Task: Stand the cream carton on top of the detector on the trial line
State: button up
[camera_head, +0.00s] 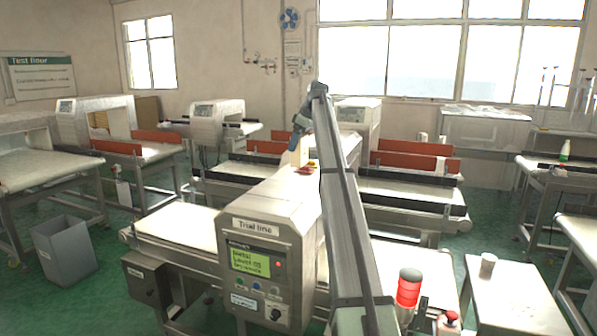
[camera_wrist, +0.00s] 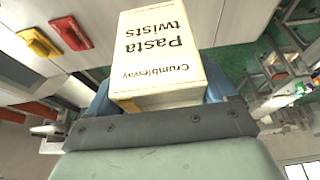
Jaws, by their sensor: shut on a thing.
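The cream carton (camera_head: 297,153), marked "Crumbleway Pasta twists", is between the blue fingers of my gripper (camera_head: 299,136), which is shut on it. It also fills the top middle of the wrist view (camera_wrist: 158,48). In the head view the carton looks upright at the far end of the top of the detector (camera_head: 270,196), whose front reads "Trial line". I cannot tell whether its base touches that top. My arm passes in front of the detector's right side.
A grey bin (camera_head: 64,248) stands on the floor at left.

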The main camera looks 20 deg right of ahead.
aim_at(305, 147)
notch_tip(305, 147, down, 9)
jog(key=shift+r, duration=0.1)
dwell(0.4)
jog(key=shift+f, duration=0.2)
jog(key=o, duration=1)
jog(key=shift+c, duration=0.2)
jog(key=v, duration=1.2)
jog(key=shift+r, duration=0.2)
